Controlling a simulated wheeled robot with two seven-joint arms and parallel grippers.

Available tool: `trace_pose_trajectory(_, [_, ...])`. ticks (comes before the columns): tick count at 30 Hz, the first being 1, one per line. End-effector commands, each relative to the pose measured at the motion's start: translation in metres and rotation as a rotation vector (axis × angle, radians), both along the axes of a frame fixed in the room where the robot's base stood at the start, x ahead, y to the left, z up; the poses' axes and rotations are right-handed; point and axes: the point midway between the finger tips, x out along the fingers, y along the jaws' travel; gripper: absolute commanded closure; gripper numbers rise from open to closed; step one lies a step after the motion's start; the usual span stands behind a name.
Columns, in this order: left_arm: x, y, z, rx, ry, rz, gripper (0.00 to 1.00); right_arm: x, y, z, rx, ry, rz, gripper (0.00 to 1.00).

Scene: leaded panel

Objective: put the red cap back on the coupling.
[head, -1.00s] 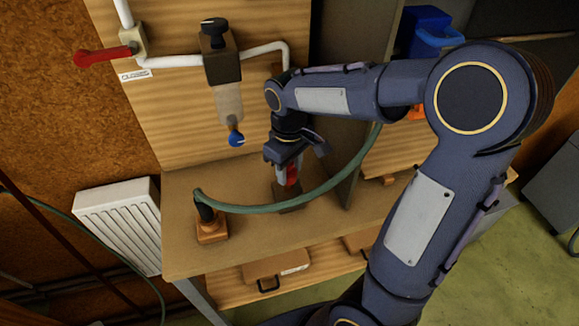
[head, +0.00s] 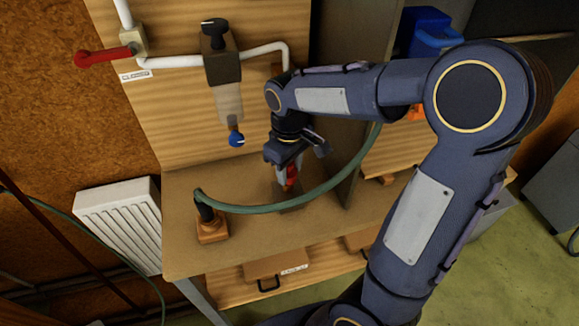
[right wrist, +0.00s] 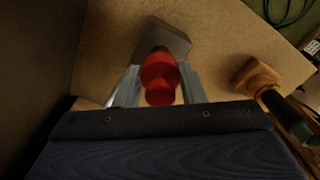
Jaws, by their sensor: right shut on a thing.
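The red cap (head: 292,174) is between the fingers of my right gripper (head: 284,178), which is shut on it. In the right wrist view the red cap (right wrist: 160,75) sits between the two grey fingers, in front of a small grey-brown block (right wrist: 172,38) on the bench. The block (head: 290,198) also shows below the gripper in the head view, partly behind the hose. Whether the cap touches it I cannot tell. A dark upright fitting on an orange base (head: 212,230) stands to the left, with the hose end at its top. Which part is the coupling is unclear. My left gripper is out of view.
A green hose (head: 265,208) arcs across the bench in front of the gripper. A grey upright partition (head: 345,150) stands close on the right. The bench front (head: 200,258) is clear.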

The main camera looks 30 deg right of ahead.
Motion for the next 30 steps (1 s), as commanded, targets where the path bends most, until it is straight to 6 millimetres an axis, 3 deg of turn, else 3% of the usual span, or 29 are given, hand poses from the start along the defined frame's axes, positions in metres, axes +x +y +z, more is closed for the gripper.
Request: trace_pose_trajectory(30, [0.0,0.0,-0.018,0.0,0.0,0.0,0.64,0.0,0.0,-0.025,0.0,0.0,0.0,0.85])
